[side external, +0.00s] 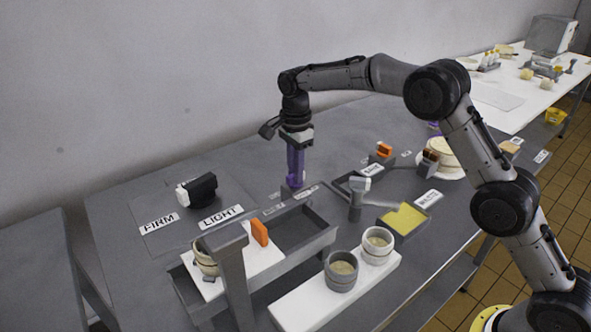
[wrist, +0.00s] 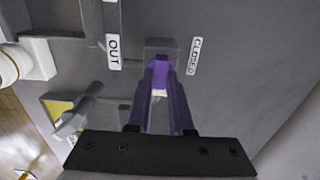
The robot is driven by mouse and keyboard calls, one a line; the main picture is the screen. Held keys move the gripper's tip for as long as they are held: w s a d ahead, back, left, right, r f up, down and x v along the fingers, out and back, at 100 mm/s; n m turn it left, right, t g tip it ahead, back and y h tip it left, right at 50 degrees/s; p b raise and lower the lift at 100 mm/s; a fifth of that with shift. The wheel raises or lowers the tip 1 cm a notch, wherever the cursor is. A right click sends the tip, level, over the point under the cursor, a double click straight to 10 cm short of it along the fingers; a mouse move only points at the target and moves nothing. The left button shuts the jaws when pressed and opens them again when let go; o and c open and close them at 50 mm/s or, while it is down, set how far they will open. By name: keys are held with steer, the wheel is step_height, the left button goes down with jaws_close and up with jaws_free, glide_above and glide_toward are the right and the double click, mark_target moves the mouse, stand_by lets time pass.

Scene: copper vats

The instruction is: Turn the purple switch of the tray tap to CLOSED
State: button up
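The purple switch (wrist: 161,63) shows between my fingertips in the wrist view, at a grey block. A CLOSED label (wrist: 194,56) lies to its right and an OUT label (wrist: 114,52) to its left. My gripper (wrist: 160,76) has dark purple fingers, which point down and straddle the switch. I cannot tell whether both fingers touch it. In the side view my gripper (side external: 295,184) is low over the grey table beside the tray, and its fingers hide most of the switch.
A grey tray frame (side external: 325,236) with an orange piece (side external: 259,232) stands in front. A tap (side external: 357,198), a yellow-filled tray (side external: 404,219) and two small pots (side external: 341,271) lie to the right. A black-and-white device (side external: 197,189) sits by the FIRM and LIGHT labels.

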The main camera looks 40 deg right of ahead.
jaws_close()
steer(key=shift+n, duration=0.3)
steer(key=n, duration=1.2)
steer(key=shift+n, duration=0.3)
steer(key=n, duration=0.4)
steer(key=shift+r+n, duration=0.1)
steer(key=shift+n, duration=0.2)
steer(key=o, duration=0.6)
jaws_free()
